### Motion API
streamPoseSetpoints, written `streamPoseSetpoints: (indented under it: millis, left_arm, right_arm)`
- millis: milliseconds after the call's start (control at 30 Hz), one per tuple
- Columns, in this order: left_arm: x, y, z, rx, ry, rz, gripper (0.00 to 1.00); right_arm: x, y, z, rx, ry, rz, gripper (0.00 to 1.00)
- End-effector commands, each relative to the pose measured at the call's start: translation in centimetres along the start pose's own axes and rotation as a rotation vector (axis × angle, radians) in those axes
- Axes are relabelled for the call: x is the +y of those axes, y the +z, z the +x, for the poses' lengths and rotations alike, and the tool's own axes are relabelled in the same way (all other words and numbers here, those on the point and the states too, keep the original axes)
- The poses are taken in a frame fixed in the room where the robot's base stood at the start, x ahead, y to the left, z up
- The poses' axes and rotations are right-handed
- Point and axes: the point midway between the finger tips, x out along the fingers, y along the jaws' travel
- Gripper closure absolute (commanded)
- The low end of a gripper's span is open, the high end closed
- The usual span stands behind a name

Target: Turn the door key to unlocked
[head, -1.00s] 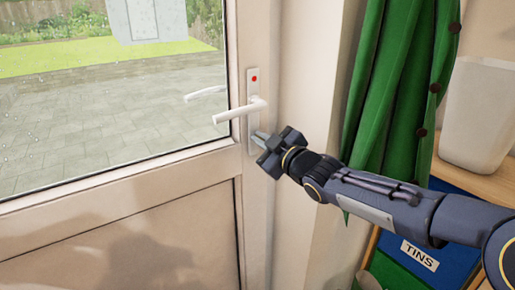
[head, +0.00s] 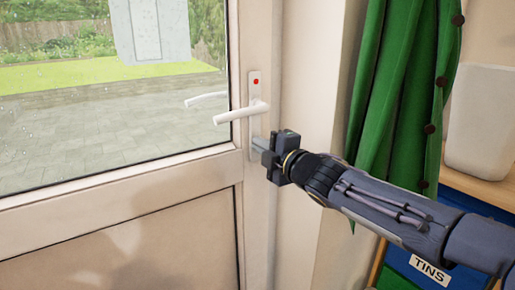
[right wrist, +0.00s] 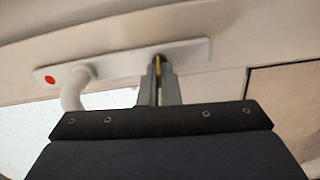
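The white door (head: 120,240) has a long pale lock plate (head: 254,90) with a white lever handle (head: 240,113) and a red dot at its top. My right gripper (head: 258,145) is at the plate below the handle. In the right wrist view its two fingers (right wrist: 160,85) are close together at the plate's end, with a thin brass and green strip between them, which looks like the key (right wrist: 159,82). The keyhole is hidden by the fingers. The red dot (right wrist: 50,79) and handle (right wrist: 75,88) also show there. My left gripper is not in view.
A green curtain (head: 390,100) hangs right of the door frame. The space in front of the door's lower panel is clear.

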Motion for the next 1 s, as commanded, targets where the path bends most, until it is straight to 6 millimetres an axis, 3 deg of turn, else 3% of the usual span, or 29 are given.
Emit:
streamPoseSetpoints:
  millis: [33,767,933,1000]
  left_arm:
    - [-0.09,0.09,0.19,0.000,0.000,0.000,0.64]
    - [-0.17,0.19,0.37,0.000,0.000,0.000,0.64]
    - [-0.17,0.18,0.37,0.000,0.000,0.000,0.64]
    - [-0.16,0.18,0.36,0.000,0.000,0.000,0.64]
  right_arm:
    - [-0.56,-0.93,0.19,0.018,-0.007,-0.020,1.00]
    - [-0.42,-0.95,0.17,0.019,-0.004,-0.104,1.00]
    - [-0.31,-0.70,0.13,0.014,-0.003,-0.103,0.77]
    - [-0.25,-0.55,0.09,0.012,-0.002,-0.103,0.75]
